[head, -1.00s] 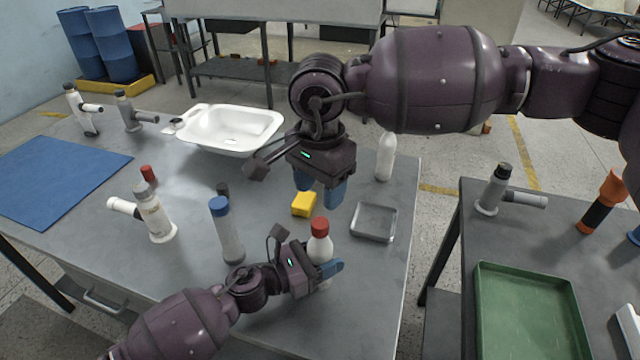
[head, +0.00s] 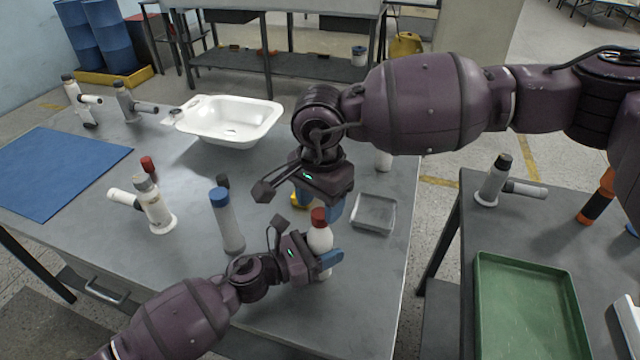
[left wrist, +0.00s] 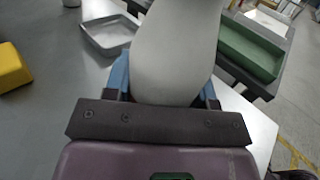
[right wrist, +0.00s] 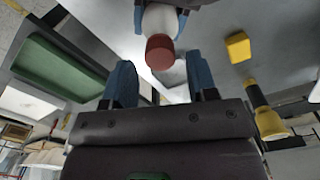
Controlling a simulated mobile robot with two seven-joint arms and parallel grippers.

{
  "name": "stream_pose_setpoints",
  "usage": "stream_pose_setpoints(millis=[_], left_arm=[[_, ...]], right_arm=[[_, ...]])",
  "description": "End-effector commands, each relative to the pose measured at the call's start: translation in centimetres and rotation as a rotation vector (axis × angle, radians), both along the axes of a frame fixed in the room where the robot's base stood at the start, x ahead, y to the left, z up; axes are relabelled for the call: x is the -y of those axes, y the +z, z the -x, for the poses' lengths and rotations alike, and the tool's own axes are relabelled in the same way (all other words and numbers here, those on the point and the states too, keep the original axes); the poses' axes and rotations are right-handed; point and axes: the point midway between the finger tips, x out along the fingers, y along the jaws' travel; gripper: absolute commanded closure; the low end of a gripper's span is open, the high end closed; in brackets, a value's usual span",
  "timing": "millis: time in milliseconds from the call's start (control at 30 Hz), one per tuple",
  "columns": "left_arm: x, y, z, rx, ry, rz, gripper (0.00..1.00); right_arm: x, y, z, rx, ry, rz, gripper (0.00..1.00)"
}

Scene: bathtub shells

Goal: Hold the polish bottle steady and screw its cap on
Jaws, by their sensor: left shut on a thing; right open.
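The polish bottle (head: 321,238) is white and stands upright on the grey table, with a red cap (head: 318,216) on its top. I cannot tell how tightly the cap sits. My left gripper (head: 328,262) is shut on the bottle's body; the body also fills the middle of the left wrist view (left wrist: 178,50). My right gripper (head: 336,207) is open, with its blue fingers just behind and right of the cap in the head view. In the right wrist view the red cap (right wrist: 160,52) shows ahead of the two empty fingers, between their lines and apart from them.
A yellow block (right wrist: 238,47) lies close by, mostly hidden in the head view. A metal tray (head: 374,228) is right of the bottle. A blue-capped bottle (head: 228,222) stands left. A white basin (head: 250,135) is farther back. A second table holds a green tray (head: 525,310).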

Motion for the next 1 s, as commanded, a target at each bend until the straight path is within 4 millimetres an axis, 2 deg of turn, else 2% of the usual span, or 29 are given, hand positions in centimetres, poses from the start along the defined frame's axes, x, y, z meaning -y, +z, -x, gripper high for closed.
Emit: stream_pose_setpoints(millis=[200, 600, 900, 1000], left_arm=[[0.0, 0.0, 0.0, 0.000, 0.000, 0.000, 1.00], [0.0, 0.0, 0.0, 0.000, 0.000, 0.000, 1.00], [0.0, 0.0, 0.0, 0.000, 0.000, 0.000, 1.00], [0.0, 0.0, 0.0, 0.000, 0.000, 0.000, 1.00]], right_arm=[[0.0, -1.9, 0.0, -0.001, 0.000, 0.001, 0.47], [0.0, -2.3, 0.0, 0.001, 0.000, 0.001, 0.49], [0.0, -2.3, 0.0, 0.001, 0.000, 0.001, 0.95], [0.0, -2.3, 0.0, 0.001, -0.004, 0.001, 0.96]])
